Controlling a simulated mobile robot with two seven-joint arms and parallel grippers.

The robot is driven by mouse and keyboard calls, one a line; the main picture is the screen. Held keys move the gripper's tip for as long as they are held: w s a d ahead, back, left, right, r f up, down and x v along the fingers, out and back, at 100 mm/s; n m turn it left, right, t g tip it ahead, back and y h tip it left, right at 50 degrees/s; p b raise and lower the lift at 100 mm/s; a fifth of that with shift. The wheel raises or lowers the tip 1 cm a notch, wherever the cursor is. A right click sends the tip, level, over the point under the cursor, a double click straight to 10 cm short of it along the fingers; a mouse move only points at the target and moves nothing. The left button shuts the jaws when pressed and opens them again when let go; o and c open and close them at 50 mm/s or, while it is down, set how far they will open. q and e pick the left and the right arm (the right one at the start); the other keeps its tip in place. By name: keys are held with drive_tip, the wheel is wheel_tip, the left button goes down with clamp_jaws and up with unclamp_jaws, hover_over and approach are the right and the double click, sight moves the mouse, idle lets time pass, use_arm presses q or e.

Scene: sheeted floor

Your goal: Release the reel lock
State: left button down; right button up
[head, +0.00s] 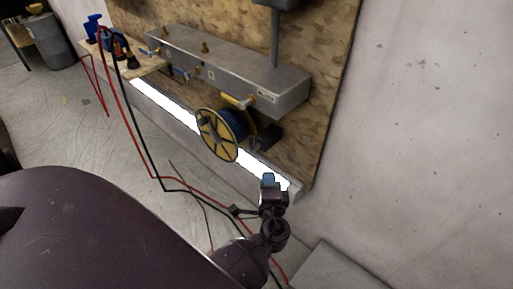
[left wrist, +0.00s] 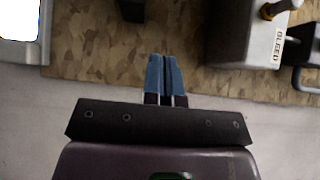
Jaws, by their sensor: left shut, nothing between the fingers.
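A yellow reel (head: 219,134) with dark blue line wound on it is mounted on the board under a grey metal box. A small yellow lever (head: 238,101) sits just above the reel, at the box's lower edge; I cannot tell whether it is the reel lock. My left gripper (head: 268,179) is below and right of the reel, apart from it, over the end of the bright strip. Its blue fingers are closed together and empty, as the left wrist view (left wrist: 166,75) also shows. The reel does not show in the left wrist view. My right gripper is not in view.
The grey box (head: 215,68) carries brass valves; its end, marked BLEED, shows in the left wrist view (left wrist: 245,40). A bright light strip (head: 165,105) runs under it. Red and black hoses (head: 150,165) hang to the floor. A plain wall (head: 420,130) stands at right.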

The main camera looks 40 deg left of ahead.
use_arm(q)
approach(256, 147)
drive_tip(key=w+a+r, duration=0.2)
drive_tip(key=w+r, duration=0.2)
drive_tip(key=shift+w+a+r+p, duration=0.15)
drive_tip(key=shift+a+p, duration=0.25)
drive_tip(key=shift+a, duration=0.55)
drive_tip(key=shift+r, duration=0.1)
